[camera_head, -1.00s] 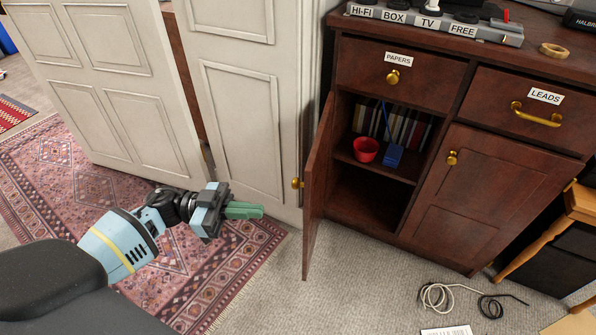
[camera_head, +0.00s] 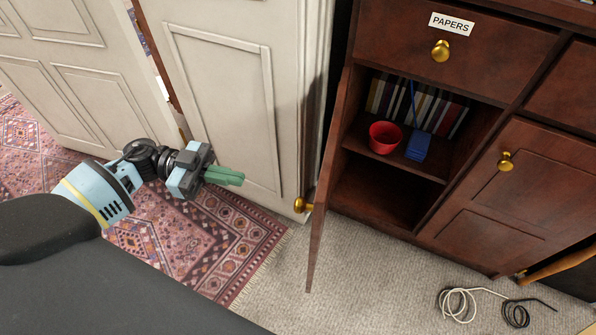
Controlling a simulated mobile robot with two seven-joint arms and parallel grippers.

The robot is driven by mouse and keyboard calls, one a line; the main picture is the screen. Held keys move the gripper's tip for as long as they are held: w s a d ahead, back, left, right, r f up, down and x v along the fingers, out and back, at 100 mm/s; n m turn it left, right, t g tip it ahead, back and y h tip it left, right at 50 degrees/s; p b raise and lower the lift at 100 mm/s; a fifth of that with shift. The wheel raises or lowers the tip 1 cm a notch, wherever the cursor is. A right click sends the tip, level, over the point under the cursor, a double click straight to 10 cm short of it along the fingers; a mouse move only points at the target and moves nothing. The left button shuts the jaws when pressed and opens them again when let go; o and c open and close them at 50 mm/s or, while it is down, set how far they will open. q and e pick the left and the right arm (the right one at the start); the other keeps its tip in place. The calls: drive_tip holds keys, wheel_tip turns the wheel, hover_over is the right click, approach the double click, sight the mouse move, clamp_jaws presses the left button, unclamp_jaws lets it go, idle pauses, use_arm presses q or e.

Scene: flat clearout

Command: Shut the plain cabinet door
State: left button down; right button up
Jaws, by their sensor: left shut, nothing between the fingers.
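The plain cabinet door (camera_head: 325,185) is dark brown wood and stands wide open, seen nearly edge-on at the left of the cabinet opening. Its brass knob (camera_head: 302,205) sticks out on the left side of the door. The open compartment (camera_head: 385,190) shows a shelf with a red pot (camera_head: 385,137), a blue block-like holder (camera_head: 418,146) and a row of books. My left gripper (camera_head: 240,177) is shut and empty, with green fingers pointing right. It is left of the door and its knob, apart from both. My right gripper is not in view.
White panelled doors (camera_head: 225,95) stand behind my left gripper. A patterned rug (camera_head: 200,245) lies below it. A second cabinet door (camera_head: 500,200) with a brass knob is closed. Coiled cables (camera_head: 460,302) lie on the grey carpet at lower right.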

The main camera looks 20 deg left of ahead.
use_arm(q)
drive_tip(key=b+x, duration=0.1)
drive_tip(key=x, duration=1.3)
drive_tip(key=shift+s, duration=0.15)
drive_tip(key=shift+d, duration=0.1)
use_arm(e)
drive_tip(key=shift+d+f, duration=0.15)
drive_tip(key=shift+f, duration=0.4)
use_arm(q)
drive_tip(key=shift+r, duration=0.1)
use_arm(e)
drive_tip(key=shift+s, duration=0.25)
